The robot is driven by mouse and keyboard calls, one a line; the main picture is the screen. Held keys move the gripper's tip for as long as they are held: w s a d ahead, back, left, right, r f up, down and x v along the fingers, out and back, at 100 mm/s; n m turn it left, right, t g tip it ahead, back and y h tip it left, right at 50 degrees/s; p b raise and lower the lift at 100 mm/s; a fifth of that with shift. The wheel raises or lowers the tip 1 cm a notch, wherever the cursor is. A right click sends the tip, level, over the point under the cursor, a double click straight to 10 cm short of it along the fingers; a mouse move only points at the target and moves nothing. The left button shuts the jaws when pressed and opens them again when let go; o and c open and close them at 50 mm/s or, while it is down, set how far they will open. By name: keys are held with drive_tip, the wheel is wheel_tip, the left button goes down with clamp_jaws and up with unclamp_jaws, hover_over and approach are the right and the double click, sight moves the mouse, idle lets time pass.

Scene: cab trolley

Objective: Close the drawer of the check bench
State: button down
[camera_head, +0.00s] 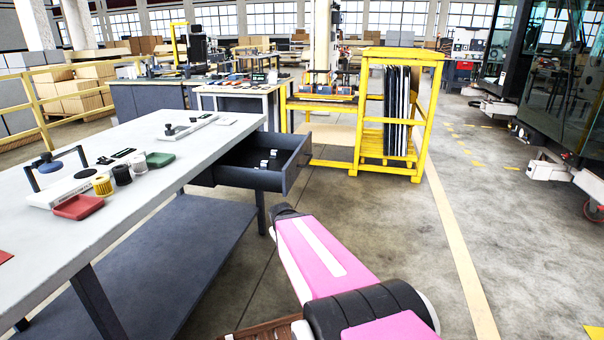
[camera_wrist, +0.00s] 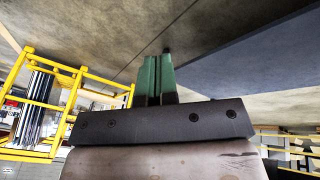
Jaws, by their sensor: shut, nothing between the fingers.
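The check bench (camera_head: 110,175) has a pale grey top and dark legs and stands at the left in the head view. Its dark grey drawer (camera_head: 296,166) sticks out to the right from under the top at the bench's far end. A few small white items lie in the drawer. In the wrist view my gripper (camera_wrist: 157,62) has two green fingers, together and empty, with floor behind them. The gripper does not show in the head view, and I cannot make out the drawer in the wrist view, so its distance from the drawer cannot be told.
Red (camera_head: 79,206) and green (camera_head: 160,159) trays, small jars and fixtures stand on the bench top. A lower shelf (camera_head: 170,255) spans beneath it. A yellow rack (camera_head: 427,110) with dark panels stands behind the drawer. Grey floor (camera_head: 400,230) to the right is clear.

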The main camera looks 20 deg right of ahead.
drive_tip(key=w+d+r+n+t+h, duration=0.2)
drive_tip(key=w+d+r+n+t, duration=0.45)
drive_tip(key=w+d, duration=0.55)
drive_tip(key=m+y, duration=1.9)
drive_tip(key=m, duration=1.5)
approach(292, 173)
drive_tip(key=x, duration=0.7)
drive_tip(key=shift+w+a, duration=0.1)
drive_tip(key=shift+a, duration=0.2)
drive_tip(key=shift+a, duration=0.1)
